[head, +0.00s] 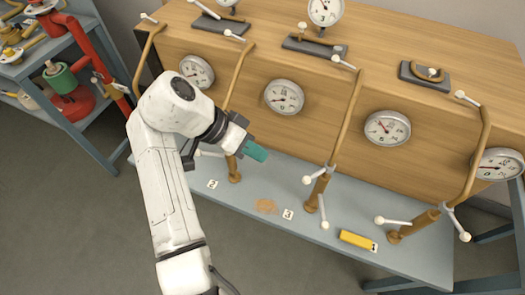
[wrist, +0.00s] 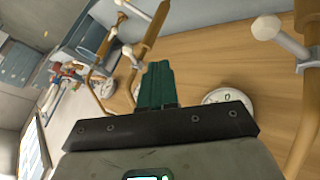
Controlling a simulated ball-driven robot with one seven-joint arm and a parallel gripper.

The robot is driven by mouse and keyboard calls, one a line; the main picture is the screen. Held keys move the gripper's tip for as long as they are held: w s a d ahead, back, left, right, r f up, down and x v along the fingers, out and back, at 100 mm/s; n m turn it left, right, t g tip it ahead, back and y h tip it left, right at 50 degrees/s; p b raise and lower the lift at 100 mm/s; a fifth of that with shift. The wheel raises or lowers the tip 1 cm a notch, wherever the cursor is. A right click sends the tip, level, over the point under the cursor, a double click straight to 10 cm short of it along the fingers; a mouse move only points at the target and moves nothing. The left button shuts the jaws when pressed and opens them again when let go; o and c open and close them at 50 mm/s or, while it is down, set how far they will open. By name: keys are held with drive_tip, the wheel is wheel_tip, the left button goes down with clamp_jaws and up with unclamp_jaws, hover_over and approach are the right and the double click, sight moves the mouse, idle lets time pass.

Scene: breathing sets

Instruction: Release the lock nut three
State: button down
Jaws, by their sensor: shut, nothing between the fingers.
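Several bronze pipes with white ball-ended handles stand along the bench front. I cannot tell for sure which fitting is lock nut three. The pipe right of my gripper has a white handle (head: 315,176) and a hanging white bar (head: 323,212) at its lower joint. The far-right pipe has a similar handle (head: 392,221) and bar (head: 460,225). My gripper (head: 256,152) has teal fingers, shut and empty, in front of the wooden panel, apart from these handles. In the wrist view the fingers (wrist: 157,84) point at the panel, with a white-ended handle (wrist: 268,28) to their right.
Round gauges (head: 284,97) line the wooden panel (head: 330,105). A yellow block (head: 358,240) and small number tags lie on the grey bench (head: 265,190). A shelf with red and green equipment (head: 62,78) stands at left. The floor at lower left is clear.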

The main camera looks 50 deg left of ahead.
sight(307, 180)
drive_tip(key=w+d+f+p, duration=0.3)
drive_tip(key=w+d+f, duration=0.2)
drive_tip(key=d, duration=0.1)
drive_tip(key=shift+w+d, duration=0.15)
drive_tip(key=shift+d, duration=0.05)
drive_tip(key=shift+d, duration=0.1)
idle(0.3)
